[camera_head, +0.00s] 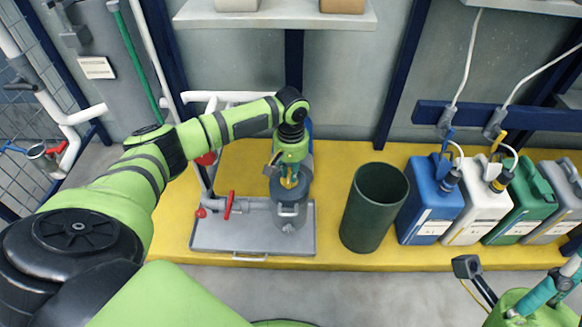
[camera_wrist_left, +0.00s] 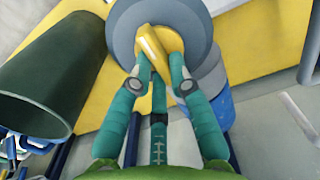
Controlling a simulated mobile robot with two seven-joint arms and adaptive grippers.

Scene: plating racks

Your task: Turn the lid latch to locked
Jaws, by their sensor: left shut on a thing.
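A grey filter pot (camera_head: 291,215) stands on a grey tray, with its round grey lid (camera_wrist_left: 198,17) filling the top of the left wrist view. A yellow lid latch (camera_wrist_left: 149,42) is on the lid's middle; in the head view it shows only as a small yellow patch (camera_head: 289,183). My left gripper (camera_wrist_left: 157,68) reaches down from above, its teal fingers shut on the latch. The fingers hide part of the latch, and I see no lock mark. My right gripper (camera_head: 556,280) is partly in view at the lower right, cut by the frame edge, away from the pot.
The grey tray (camera_head: 222,238) holds pipework with red valve handles (camera_head: 229,205). A dark green bin (camera_head: 372,208) stands right of the pot. Blue (camera_head: 428,202), white (camera_head: 474,207), green and grey jugs line the yellow platform (camera_head: 335,160) farther right. A shelf is above.

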